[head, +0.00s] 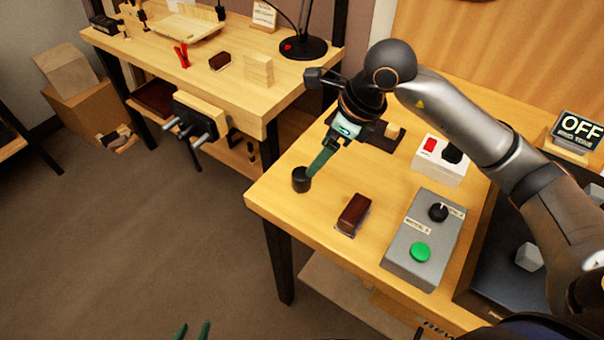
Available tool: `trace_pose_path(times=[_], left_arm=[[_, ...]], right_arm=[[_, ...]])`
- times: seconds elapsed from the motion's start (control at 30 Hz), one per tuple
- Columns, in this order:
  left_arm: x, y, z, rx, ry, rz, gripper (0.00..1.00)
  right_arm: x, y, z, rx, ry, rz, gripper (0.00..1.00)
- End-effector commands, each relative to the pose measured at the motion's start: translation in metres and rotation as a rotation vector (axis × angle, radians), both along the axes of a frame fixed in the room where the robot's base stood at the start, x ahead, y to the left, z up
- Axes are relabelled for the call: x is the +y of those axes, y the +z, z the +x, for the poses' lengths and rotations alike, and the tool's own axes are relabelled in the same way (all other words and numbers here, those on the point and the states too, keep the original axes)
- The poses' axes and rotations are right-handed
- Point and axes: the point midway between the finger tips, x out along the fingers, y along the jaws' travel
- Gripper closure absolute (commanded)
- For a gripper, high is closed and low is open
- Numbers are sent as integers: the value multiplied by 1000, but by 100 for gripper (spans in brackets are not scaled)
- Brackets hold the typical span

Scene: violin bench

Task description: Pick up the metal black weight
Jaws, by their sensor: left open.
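The black weight (300,181) is a small dark cylinder standing upright near the left edge of the wooden workbench (290,222). My right gripper (312,173) reaches down from the upper right, its green fingertip at the weight's right side. Only one finger shows clearly, so I cannot tell whether it grips or touches the weight.
A dark red-brown block (354,214) lies right of the weight. A grey control box (422,243) with a green button and a white switch box (440,160) stand farther right. Another bench (130,52) with a lamp and vise stands behind.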

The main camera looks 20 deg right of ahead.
Motion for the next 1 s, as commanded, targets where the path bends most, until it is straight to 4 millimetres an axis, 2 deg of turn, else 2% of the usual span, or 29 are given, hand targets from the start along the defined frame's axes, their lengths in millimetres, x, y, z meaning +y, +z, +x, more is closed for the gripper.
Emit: trace_pose_path(times=[0.1, 0.37, 0.53, 0.63, 0.93, 1.0], left_arm=[[1, -1, -2, 6, 2, 2, 50], [2, 1, -2, 3, 3, 2, 50], [3, 6, -1, -4, 5, 2, 50], [4, 5, -1, -6, 7, 3, 50], [4, 4, -1, -3, 7, 5, 50], [4, 3, -1, -2, 7, 5, 50]], right_arm=[[7, -19, 4, 3, 1, 1, 14], [15, -37, 9, 3, 1, 1, 14], [31, -58, 13, 5, 3, 3, 14], [34, -71, 17, 2, 0, 2, 14], [35, -77, 20, -1, 1, 1, 14], [35, -77, 20, -1, 1, 1, 19]])
